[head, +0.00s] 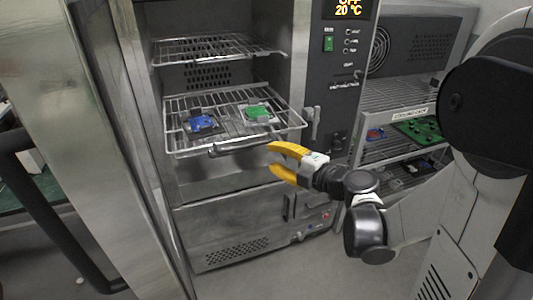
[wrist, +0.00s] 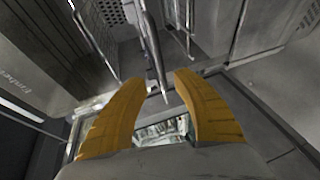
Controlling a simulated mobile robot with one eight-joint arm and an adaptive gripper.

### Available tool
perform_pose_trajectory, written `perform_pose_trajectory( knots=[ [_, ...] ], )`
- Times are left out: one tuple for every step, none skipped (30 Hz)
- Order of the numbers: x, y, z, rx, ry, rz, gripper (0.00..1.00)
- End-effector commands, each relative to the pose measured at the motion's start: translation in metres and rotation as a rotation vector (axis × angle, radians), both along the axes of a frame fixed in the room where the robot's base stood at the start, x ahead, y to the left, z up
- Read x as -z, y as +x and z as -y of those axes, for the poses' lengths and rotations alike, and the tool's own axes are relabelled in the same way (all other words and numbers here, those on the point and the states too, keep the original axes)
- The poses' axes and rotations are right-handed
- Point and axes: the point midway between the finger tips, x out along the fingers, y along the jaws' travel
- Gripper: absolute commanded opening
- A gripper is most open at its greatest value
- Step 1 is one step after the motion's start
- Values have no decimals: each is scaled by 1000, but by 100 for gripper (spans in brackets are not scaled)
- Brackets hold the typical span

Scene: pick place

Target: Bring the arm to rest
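My gripper (head: 272,160), with yellow fingers, is in front of the open oven, just below the front edge of the pulled-out wire rack (head: 235,145). In the wrist view my gripper (wrist: 160,85) has its two fingers spread apart with nothing between them. It is open and empty. My arm reaches in from the right in the head view. A blue board (head: 201,123) and a green board (head: 258,112) lie on the pulled-out rack, apart from my fingers.
The oven's open door (head: 130,130) stands at the left. An upper wire rack (head: 215,48) is inside the oven. At the right, a shelf (head: 395,95) holds a green board (head: 418,130) and other parts. Grey floor (head: 310,270) is clear in front.

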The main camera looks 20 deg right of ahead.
Motion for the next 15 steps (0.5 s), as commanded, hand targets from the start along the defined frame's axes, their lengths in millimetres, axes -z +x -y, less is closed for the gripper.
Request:
perform_pose_trajectory(
  knots=[
    [0,-1,1,1,0,0,34],
    [0,-1,1,0,0,0,34],
    [0,-1,1,0,0,0,34],
    [0,-1,1,0,0,0,34],
    [0,-1,1,0,0,0,34],
    [0,-1,1,0,0,0,34],
    [0,-1,0,0,0,0,34],
    [0,-1,0,0,0,0,34],
    [0,-1,0,0,0,0,34],
    [0,-1,0,0,0,0,34],
    [0,-1,0,0,0,0,34],
    [0,-1,0,0,0,0,34],
    [0,-1,0,0,1,0,34],
    [-1,-1,0,1,1,1,34],
    [-4,0,0,6,8,7,34]
  ],
)
